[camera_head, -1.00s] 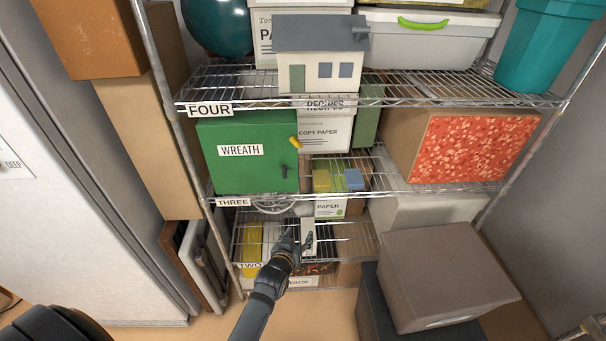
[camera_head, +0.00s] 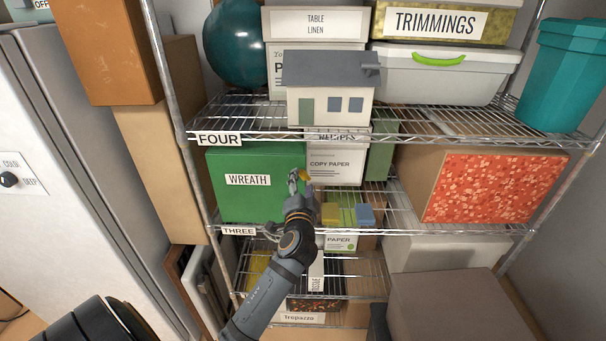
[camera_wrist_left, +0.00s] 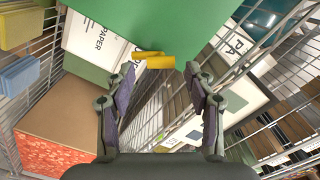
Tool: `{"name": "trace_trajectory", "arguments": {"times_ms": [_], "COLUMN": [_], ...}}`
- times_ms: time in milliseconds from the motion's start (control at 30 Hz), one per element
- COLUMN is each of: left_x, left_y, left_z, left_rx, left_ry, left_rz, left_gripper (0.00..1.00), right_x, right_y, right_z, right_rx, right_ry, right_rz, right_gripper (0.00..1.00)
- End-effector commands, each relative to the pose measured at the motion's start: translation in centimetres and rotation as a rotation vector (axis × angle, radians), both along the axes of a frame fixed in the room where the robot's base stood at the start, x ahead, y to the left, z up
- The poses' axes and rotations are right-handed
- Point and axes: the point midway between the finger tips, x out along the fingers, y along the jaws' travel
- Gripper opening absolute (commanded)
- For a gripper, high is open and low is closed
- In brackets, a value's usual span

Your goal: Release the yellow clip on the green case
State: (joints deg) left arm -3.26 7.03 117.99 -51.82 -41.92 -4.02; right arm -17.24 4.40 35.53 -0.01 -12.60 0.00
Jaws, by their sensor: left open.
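The green case (camera_head: 254,195), labelled WREATH, stands on the shelf marked THREE; its green surface also fills the top of the left wrist view (camera_wrist_left: 170,22). In the left wrist view the clip (camera_wrist_left: 153,60) sticks out from the green edge, ahead of and between the fingertips. My left gripper (camera_head: 298,181) is open at the clip, with its fingers (camera_wrist_left: 160,78) apart on either side. I cannot tell if they touch it. The hand and forearm hide the case's lower right corner. My right gripper is not in view.
A toy house (camera_head: 326,95) stands on the shelf above, marked FOUR. Copy paper box (camera_head: 338,164) is behind the gripper. Small yellow (camera_head: 330,213) and blue (camera_head: 365,214) boxes stand right of my wrist. A red-patterned box (camera_head: 490,188) is farther right.

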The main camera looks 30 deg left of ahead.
Motion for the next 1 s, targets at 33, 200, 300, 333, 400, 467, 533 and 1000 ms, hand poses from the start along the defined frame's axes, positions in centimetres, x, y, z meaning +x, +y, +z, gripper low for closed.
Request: {"name": "trace_trajectory", "arguments": {"times_ms": [33, 200, 300, 333, 400, 467, 533, 1000], "left_x": [0.8, 2.2, 2.5, 2.5, 2.5, 2.5, 2.5, 2.5], "left_y": [0.5, 1.4, 1.5, 1.5, 1.5, 1.5, 1.5, 1.4], "left_z": [0.4, 0.1, 0.0, 0.0, 0.0, -0.1, -0.1, 0.0], "left_rx": [0.003, -0.001, -0.002, -0.002, -0.002, -0.002, -0.002, 0.009], "left_ry": [0.000, -0.001, 0.000, 0.000, -0.001, -0.001, -0.001, 0.006], "left_rz": [0.001, 0.000, -0.001, -0.001, -0.001, -0.001, -0.001, -0.001], "left_gripper": [0.55, 0.55, 0.55, 0.55, 0.55, 0.55, 0.51, 0.00], "right_x": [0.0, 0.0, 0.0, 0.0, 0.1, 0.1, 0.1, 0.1], "right_y": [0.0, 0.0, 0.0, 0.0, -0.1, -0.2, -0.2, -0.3], "right_z": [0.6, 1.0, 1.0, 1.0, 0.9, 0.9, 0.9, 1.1], "right_rx": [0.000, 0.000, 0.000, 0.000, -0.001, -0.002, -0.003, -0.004], "right_ry": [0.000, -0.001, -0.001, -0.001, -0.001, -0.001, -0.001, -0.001], "right_rz": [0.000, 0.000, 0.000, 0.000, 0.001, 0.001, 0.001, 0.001], "right_gripper": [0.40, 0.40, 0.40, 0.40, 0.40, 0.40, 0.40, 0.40]}}
